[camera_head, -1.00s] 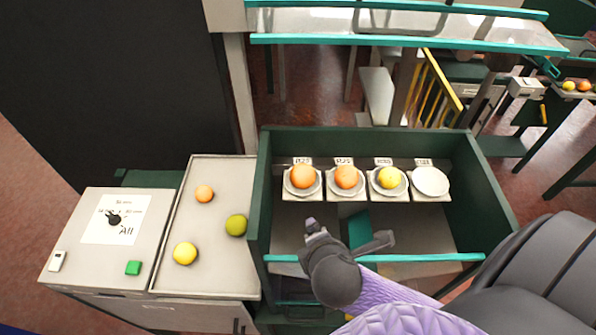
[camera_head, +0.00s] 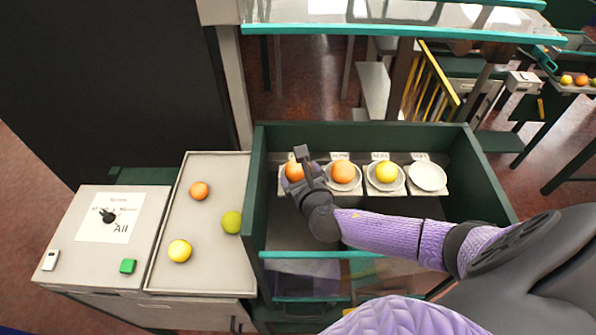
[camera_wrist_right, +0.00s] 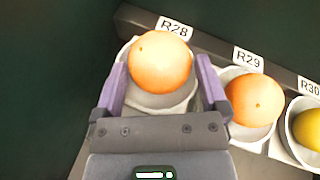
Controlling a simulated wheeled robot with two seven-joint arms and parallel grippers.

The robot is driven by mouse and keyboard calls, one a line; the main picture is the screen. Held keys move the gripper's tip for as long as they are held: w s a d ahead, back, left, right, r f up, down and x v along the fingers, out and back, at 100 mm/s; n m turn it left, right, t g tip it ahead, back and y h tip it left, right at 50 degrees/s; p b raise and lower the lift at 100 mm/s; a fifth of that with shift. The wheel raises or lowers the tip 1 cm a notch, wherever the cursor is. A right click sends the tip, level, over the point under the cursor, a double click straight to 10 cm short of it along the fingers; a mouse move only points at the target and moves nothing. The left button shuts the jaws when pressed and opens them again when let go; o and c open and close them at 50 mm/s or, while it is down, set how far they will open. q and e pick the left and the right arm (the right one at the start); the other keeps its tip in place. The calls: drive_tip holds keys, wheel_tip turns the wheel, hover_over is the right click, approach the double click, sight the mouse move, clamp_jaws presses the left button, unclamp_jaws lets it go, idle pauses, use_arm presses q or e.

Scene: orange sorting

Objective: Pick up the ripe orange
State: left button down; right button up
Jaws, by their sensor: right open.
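An orange fruit (camera_head: 294,171) sits on the leftmost dish in the green bin, partly hidden by my right gripper (camera_head: 304,167). In the right wrist view this orange (camera_wrist_right: 160,55) rests in a white dish labelled R28. My right gripper (camera_wrist_right: 162,75) is open, with one purple finger on each side of the dish and orange; contact cannot be told. A second orange (camera_head: 342,172) sits on the R29 dish to the right, and it also shows in the wrist view (camera_wrist_right: 255,99). Another orange fruit (camera_head: 199,190) lies on the grey tray. My left gripper is out of view.
A yellow fruit (camera_head: 387,172) sits on the third dish; the fourth dish (camera_head: 428,176) is empty. The grey tray (camera_head: 213,270) also holds a yellow fruit (camera_head: 180,251) and a green one (camera_head: 231,222). Dark green walls (camera_head: 483,172) enclose the bin.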

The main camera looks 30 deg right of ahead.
drive_tip(key=shift+w+f, duration=0.1)
drive_tip(key=shift+w, duration=0.15)
drive_tip(key=shift+s, duration=0.1)
drive_tip(key=c, duration=1)
